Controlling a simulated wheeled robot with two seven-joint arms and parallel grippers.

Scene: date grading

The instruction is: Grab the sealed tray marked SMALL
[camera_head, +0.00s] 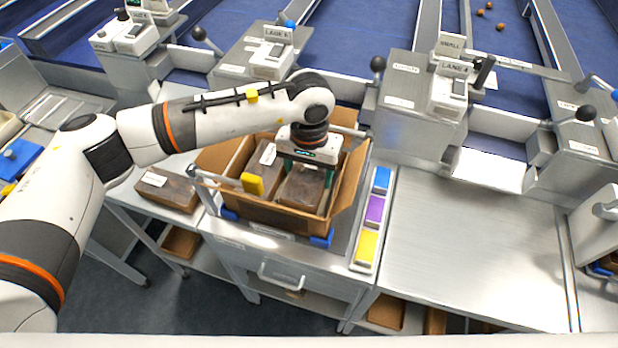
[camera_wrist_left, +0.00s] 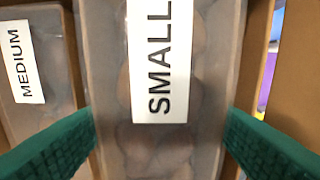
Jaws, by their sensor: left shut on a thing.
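The sealed tray marked SMALL (camera_head: 301,191) sits in the right half of an open cardboard carton (camera_head: 273,220). In the left wrist view the tray (camera_wrist_left: 190,110) shows its white label between my green fingers. My left gripper (camera_head: 305,172) reaches down into the carton from above and is shut on this tray, one finger at each side. A second sealed tray, marked MEDIUM (camera_wrist_left: 62,75), lies beside it in the carton; it also shows in the head view (camera_head: 262,163). The tray's underside is hidden. My right gripper is not in view.
Another sealed tray (camera_head: 168,190) lies on the bench left of the carton. A holder with blue, purple and yellow blocks (camera_head: 373,212) stands to its right. The steel bench (camera_head: 465,250) farther right is clear. Lane machines (camera_head: 400,95) stand behind.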

